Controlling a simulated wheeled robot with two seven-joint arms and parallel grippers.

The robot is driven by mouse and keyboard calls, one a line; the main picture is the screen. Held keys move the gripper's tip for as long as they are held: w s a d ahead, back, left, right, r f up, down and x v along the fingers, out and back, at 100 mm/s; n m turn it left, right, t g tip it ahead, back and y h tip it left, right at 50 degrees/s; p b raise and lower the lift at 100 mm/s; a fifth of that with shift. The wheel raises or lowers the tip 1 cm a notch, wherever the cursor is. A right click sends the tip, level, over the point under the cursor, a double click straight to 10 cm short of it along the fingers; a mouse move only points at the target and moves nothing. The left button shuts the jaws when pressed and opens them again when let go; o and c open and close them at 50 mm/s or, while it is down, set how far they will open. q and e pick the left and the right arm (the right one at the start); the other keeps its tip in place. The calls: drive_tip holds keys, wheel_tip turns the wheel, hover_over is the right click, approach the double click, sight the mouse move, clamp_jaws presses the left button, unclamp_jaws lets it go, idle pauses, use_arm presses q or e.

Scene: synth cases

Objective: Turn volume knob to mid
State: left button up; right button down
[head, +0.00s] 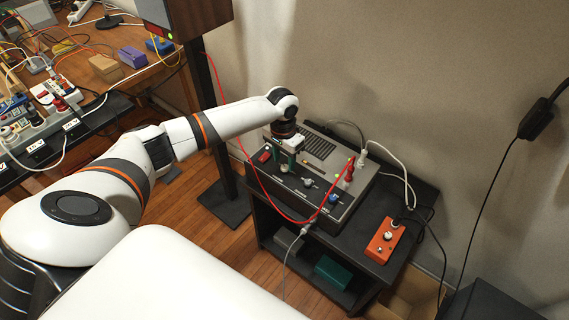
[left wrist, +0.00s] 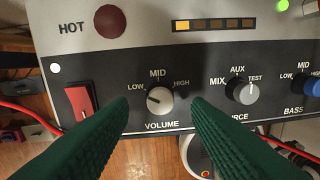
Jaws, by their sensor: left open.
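The volume knob (left wrist: 159,99) is a small light-grey knob on the dark front panel of a grey amplifier (head: 318,150). My left gripper (head: 288,158) is over the left part of the panel. In the left wrist view its two green ribbed fingers (left wrist: 159,106) are open, one on each side of the knob, with gaps visible between them and it. The knob is hard to make out in the head view. My right gripper is not in view.
Beside the volume knob are a red rocker switch (left wrist: 80,102), a source knob (left wrist: 241,90) and a blue bass knob (left wrist: 305,86). A red cable (head: 250,170) loops before the amplifier. An orange pedal (head: 385,240) stands on the black stand's right. Wall is close behind.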

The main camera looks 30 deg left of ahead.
sight(285, 169)
use_arm(q)
drive_tip(key=shift+f, duration=1.25)
clamp_jaws()
drive_tip(key=shift+r+m+p, duration=0.2)
drive_tip(key=shift+m+p, duration=0.7)
drive_tip(key=shift+p, duration=0.05)
drive_tip(key=m+p, duration=0.1)
drive_tip(key=m, duration=0.1)
drive_tip(key=shift+d+m+p, duration=0.1)
drive_tip(key=shift+m+p, duration=0.2)
drive_tip(key=shift+p, duration=0.05)
drive_tip(key=m+p, duration=0.1)
drive_tip(key=m, duration=0.2)
drive_tip(key=shift+f, duration=0.1)
drive_tip(key=shift+m+p, duration=0.45)
drive_tip(key=shift+m, duration=1.65)
drive_tip(key=shift+w, duration=0.1)
